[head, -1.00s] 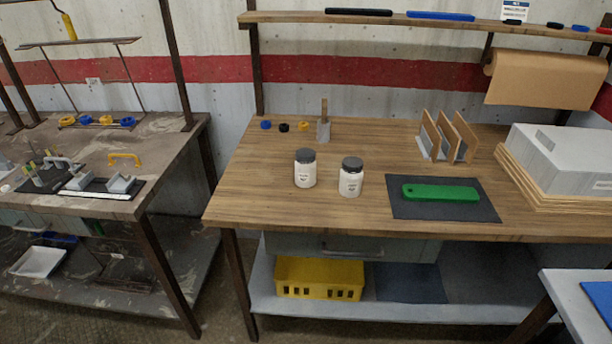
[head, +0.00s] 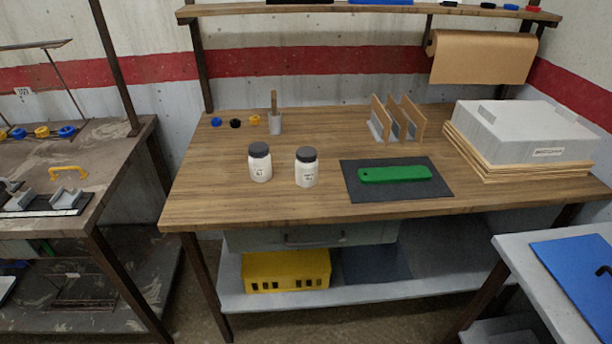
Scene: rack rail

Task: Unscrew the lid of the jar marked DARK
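Two white jars with dark grey lids stand upright on the wooden workbench (head: 215,200). One is the left jar (head: 260,168); the other, the right jar (head: 306,173), stands close beside it, a little nearer the front edge. Both lids, the left lid (head: 259,150) and the right lid (head: 306,154), sit on their jars. Each jar has small dark print on its front, too small to read, so I cannot tell which is marked DARK. Neither of my grippers is in view.
A green bar (head: 395,174) lies on a dark mat (head: 350,190) right of the jars. A grey holder (head: 275,123), upright dividers (head: 398,120) and a large grey box (head: 525,132) stand further back or right. The bench front by the jars is clear.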

